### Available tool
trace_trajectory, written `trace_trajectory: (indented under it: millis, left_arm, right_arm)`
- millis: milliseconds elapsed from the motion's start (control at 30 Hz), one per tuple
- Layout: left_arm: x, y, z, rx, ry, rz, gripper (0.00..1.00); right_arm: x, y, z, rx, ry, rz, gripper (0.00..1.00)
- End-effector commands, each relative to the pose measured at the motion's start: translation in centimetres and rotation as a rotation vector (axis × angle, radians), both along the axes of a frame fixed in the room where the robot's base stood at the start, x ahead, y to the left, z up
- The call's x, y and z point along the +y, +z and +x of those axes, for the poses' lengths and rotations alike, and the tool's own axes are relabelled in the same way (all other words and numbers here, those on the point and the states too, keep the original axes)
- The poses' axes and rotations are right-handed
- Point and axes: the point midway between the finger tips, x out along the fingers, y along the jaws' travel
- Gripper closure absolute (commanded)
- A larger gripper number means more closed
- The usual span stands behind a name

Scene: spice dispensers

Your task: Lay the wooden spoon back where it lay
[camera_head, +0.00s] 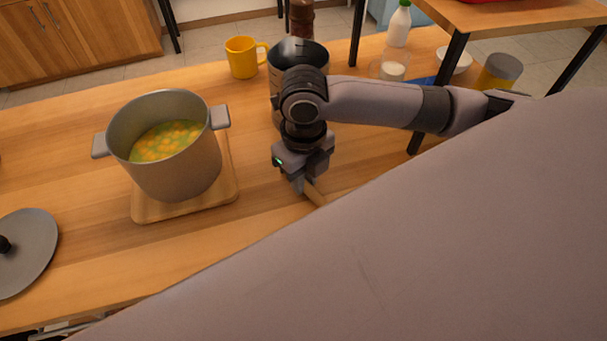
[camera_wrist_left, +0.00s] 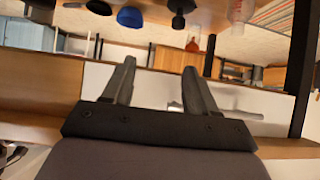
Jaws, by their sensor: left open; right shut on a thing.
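My right gripper (camera_head: 306,184) is low over the wooden table (camera_head: 60,135), to the right of the pot (camera_head: 175,175). It is shut on the wooden spoon (camera_head: 316,194). Only a short pale piece of the spoon shows at the fingertips; the rest is hidden by the gripper and the large grey part of me in front. I cannot tell whether the spoon touches the table. My left gripper (camera_wrist_left: 158,68) shows in the left wrist view, open and with nothing between its fingers.
The pot of soup stands on a wooden board (camera_head: 150,212). A grey lid (camera_head: 28,255) lies at the left. Behind stand a yellow mug (camera_head: 242,60), a dark container (camera_head: 298,52), a white bottle (camera_head: 399,25) and a yellow grey-lidded jar (camera_head: 499,72). Bare table lies between board and right gripper.

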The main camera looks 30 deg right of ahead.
Motion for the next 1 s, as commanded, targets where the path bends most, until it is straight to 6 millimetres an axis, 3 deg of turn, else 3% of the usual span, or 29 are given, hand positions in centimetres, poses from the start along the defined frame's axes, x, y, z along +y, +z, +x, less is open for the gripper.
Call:
trace_trajectory:
  millis: [133,167,200,233,633,1000]
  left_arm:
    - [0.0,0.0,0.0,0.000,0.000,0.000,0.42]
    - [0.0,0.0,0.0,0.000,0.000,0.000,0.42]
    - [0.0,0.0,0.0,0.000,0.000,0.000,0.42]
    - [0.0,0.0,0.0,0.000,0.000,0.000,0.42]
    - [0.0,0.1,0.0,0.000,0.000,0.000,0.42]
    - [0.0,1.1,0.0,0.000,0.000,0.000,0.42]
  right_arm:
    - [0.0,-0.2,0.0,0.001,0.000,0.000,1.00]
    - [0.0,-0.2,0.0,0.001,0.000,0.000,0.72]
    - [0.0,-0.2,0.0,0.001,0.000,0.000,0.59]
    - [0.0,-0.2,0.0,0.001,0.000,0.000,0.53]
    - [0.1,0.8,0.1,-0.002,0.001,0.002,0.53]
    - [0.1,8.3,0.1,-0.005,0.001,0.002,0.53]
